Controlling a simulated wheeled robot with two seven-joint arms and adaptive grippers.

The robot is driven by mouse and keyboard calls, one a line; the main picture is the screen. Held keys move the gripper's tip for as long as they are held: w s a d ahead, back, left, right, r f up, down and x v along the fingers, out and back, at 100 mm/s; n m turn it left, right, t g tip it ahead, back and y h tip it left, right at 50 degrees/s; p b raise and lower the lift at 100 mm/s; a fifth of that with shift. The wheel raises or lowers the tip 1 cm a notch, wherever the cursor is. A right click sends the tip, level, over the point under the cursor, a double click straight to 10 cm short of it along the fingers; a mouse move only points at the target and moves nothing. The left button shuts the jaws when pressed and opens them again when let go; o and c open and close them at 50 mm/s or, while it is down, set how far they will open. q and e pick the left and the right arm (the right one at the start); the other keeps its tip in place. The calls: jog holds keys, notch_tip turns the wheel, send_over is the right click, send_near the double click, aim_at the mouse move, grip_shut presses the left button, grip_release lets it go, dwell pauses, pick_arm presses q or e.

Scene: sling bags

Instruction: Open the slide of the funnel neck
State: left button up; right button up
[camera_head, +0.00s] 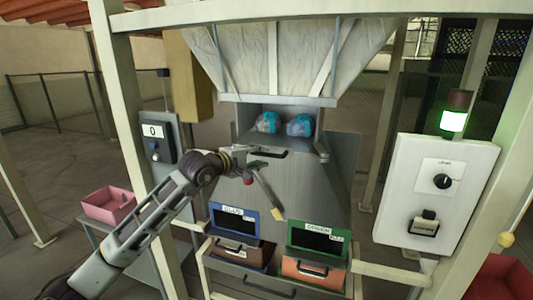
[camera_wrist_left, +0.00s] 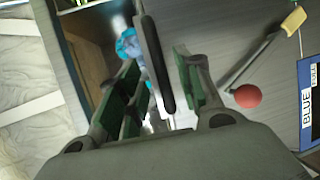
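The funnel neck (camera_head: 342,125) is a grey metal box below the pale funnel. Two bags with blue parts (camera_head: 267,123) (camera_head: 299,126) lie in its opening; one partly shows in the left wrist view (camera_wrist_left: 127,45). The dark slide handle (camera_head: 270,153) is a bar on the grey front just below the opening. My left gripper (camera_head: 247,156) is at the handle's left end. In the left wrist view my left gripper (camera_wrist_left: 163,88) is open, with the black handle bar (camera_wrist_left: 152,60) between its green-padded fingers, with a gap on at least the right side. My right gripper is not seen.
A lever with a red ball (camera_head: 248,181) and yellow tip (camera_head: 278,214) hangs close below my left gripper. A blue-framed bin (camera_head: 234,221) and a green-framed bin (camera_head: 318,241) stand below. A pink crate (camera_head: 108,205) is left; a white control box (camera_head: 437,190) is right.

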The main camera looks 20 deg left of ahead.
aim_at(265, 155)
pick_arm(q)
jog(key=shift+p+x, duration=0.65)
jog(key=shift+x, duration=1.45)
grip_shut()
